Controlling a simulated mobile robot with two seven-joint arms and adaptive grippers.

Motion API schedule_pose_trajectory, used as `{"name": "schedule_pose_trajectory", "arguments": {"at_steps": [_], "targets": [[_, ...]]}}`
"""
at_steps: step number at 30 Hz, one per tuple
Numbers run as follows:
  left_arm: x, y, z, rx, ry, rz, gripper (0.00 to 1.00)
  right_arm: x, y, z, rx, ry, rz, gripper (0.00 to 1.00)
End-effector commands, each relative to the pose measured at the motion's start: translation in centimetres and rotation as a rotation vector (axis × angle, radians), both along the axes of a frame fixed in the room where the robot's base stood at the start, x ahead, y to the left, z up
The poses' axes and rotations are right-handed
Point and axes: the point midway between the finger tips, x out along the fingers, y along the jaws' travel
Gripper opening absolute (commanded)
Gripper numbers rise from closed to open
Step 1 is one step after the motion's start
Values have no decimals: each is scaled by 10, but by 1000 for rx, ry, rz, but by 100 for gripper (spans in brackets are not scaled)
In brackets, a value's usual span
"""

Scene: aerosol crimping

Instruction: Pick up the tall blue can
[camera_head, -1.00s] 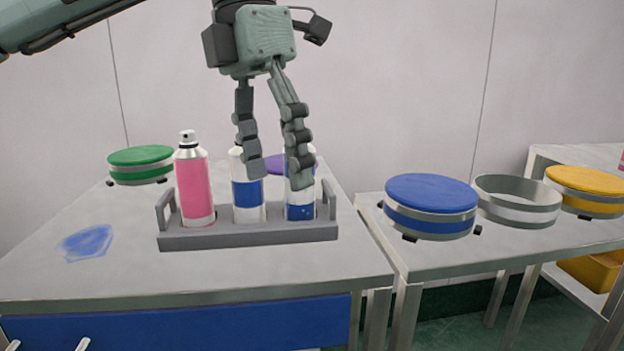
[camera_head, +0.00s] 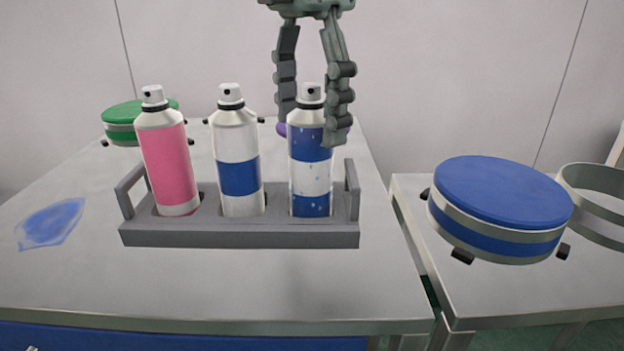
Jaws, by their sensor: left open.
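Three upright spray cans stand in a grey rack on the table. The right can (camera_head: 311,178) is blue and white with speckles. The middle can (camera_head: 239,178) is white with a blue band, and the left can (camera_head: 168,158) is pink. All three look similar in height. My left gripper (camera_head: 310,131) is open and points down at the right can. One finger is at the can's left, the other at its right, overlapping its upper edge. I cannot tell whether either finger touches it. My right gripper is not in view.
The grey rack (camera_head: 240,240) has raised end handles. A green-lidded round container (camera_head: 135,112) stands behind at left; a purple one is partly hidden behind the right can. A blue-lidded container (camera_head: 500,195) and a metal ring (camera_head: 598,190) are on the right table. A blue patch (camera_head: 50,222) marks the left.

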Motion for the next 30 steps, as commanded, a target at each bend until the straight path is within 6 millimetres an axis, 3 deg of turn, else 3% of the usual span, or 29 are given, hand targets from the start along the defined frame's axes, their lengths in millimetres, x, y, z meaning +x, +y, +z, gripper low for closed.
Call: {"name": "schedule_pose_trajectory", "arguments": {"at_steps": [6,16,30], "targets": [[-5,0,-33,-1,1,1,69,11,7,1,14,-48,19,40],[-5,-1,-39,-2,0,2,68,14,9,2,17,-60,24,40],[-5,-1,-38,-3,1,2,9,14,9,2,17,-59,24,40]]}}
